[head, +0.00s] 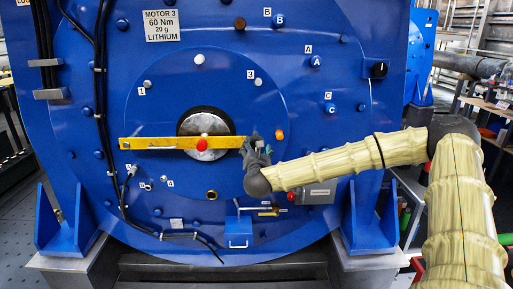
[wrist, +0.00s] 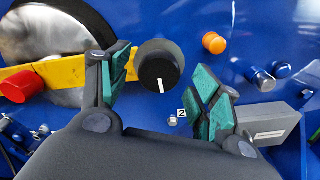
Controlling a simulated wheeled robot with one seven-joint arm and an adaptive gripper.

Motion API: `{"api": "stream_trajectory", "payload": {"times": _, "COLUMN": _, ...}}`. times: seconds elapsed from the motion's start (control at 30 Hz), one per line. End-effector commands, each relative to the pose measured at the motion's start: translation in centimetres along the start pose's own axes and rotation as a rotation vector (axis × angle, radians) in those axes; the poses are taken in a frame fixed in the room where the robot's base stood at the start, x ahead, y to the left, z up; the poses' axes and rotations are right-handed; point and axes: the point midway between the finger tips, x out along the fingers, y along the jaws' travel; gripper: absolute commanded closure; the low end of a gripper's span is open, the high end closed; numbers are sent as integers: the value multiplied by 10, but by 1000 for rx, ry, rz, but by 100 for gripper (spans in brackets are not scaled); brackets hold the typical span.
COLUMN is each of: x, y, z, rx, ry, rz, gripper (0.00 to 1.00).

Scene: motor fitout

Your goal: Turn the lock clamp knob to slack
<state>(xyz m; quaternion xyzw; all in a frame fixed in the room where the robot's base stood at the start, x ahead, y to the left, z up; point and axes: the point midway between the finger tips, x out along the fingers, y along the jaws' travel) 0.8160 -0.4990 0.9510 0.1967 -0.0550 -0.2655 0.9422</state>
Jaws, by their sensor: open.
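A round black knob (wrist: 158,72) with a white pointer line sits at the right end of the yellow bar (head: 170,143). I take it to be the lock clamp knob. In the wrist view its pointer line points almost straight down. My gripper (head: 258,148) is in front of this end of the bar and mostly hides the knob in the head view. In the wrist view my gripper (wrist: 165,80) is open, with one green-padded finger left of the knob and one right of it. Gaps show on both sides, and nothing is held.
The yellow bar crosses a metal hub and carries a red knob (head: 203,146). An orange knob (head: 280,134) and a grey box (head: 318,191) are to the right. Another black knob (head: 379,69) is at upper right. Black cables (head: 101,100) run down the left.

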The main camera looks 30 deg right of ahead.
Motion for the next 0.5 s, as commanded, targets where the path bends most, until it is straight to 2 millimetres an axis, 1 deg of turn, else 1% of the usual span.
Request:
{"api": "stream_trajectory", "payload": {"times": 0.1, "x": 8, "y": 0, "z": 0, "rx": 0, "ry": -1, "rz": -1, "gripper": 36}}
{"api": "stream_trajectory", "payload": {"times": 0.2, "x": 11, "y": 0, "z": 0, "rx": 0, "ry": 0, "rz": -1, "gripper": 36}}
{"api": "stream_trajectory", "payload": {"times": 0.47, "x": 12, "y": -1, "z": 0, "rx": 0, "ry": 0, "rz": -1, "gripper": 36}}
{"api": "stream_trajectory", "payload": {"times": 0.5, "x": 12, "y": -1, "z": 0, "rx": 0, "ry": 0, "rz": -1, "gripper": 42}}
